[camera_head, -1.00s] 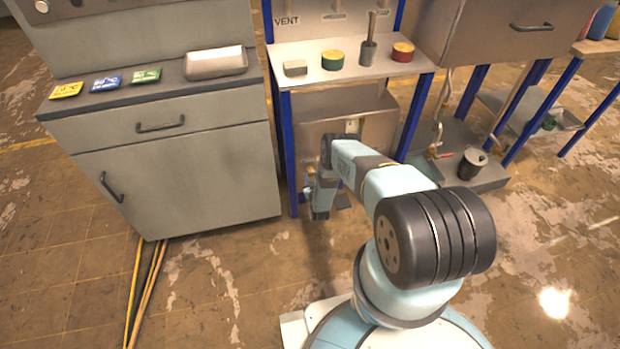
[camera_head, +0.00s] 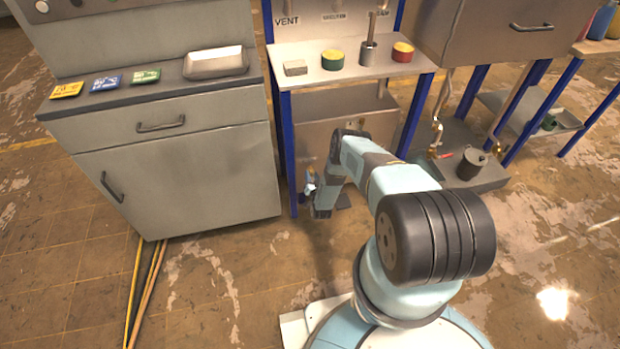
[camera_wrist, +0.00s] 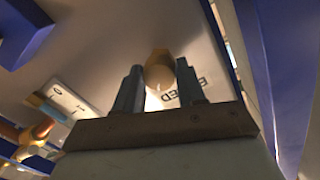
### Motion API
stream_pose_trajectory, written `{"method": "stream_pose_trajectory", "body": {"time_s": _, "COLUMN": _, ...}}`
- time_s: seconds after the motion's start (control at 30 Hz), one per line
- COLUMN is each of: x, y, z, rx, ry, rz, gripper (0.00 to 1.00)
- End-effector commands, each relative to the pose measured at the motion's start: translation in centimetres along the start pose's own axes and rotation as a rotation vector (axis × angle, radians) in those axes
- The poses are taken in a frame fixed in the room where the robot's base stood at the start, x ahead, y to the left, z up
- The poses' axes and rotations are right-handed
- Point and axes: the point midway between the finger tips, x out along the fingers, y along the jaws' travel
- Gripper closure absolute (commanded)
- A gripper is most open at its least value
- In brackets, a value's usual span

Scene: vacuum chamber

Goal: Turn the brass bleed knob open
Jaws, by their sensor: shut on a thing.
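The brass bleed knob (camera_wrist: 159,72) shows in the wrist view as a rounded yellow-brown piece on a pale panel. My gripper (camera_wrist: 158,84) has one finger on each side of the knob and is shut on it. Dark letters, partly hidden by a finger, stand on the panel beside the knob. In the head view the end of my arm is low in front of the blue-framed bench. The knob cannot be made out there.
The wrist view shows a pale plate (camera_wrist: 68,100) and orange-brown piping (camera_wrist: 32,136) at left. In the head view a grey cabinet (camera_head: 175,165) stands left of the bench (camera_head: 350,65). A dark pot (camera_head: 472,163) stands at right. Floor in front is open.

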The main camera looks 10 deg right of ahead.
Motion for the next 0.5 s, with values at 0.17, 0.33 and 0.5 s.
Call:
{"method": "stream_pose_trajectory", "body": {"time_s": 0.17, "x": -0.04, "y": 0.01, "z": 0.02, "rx": 0.169, "ry": -0.013, "rz": -0.001, "gripper": 0.91}}
{"method": "stream_pose_trajectory", "body": {"time_s": 0.33, "x": -0.06, "y": 0.12, "z": -0.03, "rx": 0.330, "ry": -0.023, "rz": -0.003, "gripper": 0.91}}
{"method": "stream_pose_trajectory", "body": {"time_s": 0.5, "x": -0.07, "y": 0.24, "z": -0.05, "rx": 0.490, "ry": -0.035, "rz": -0.004, "gripper": 0.91}}
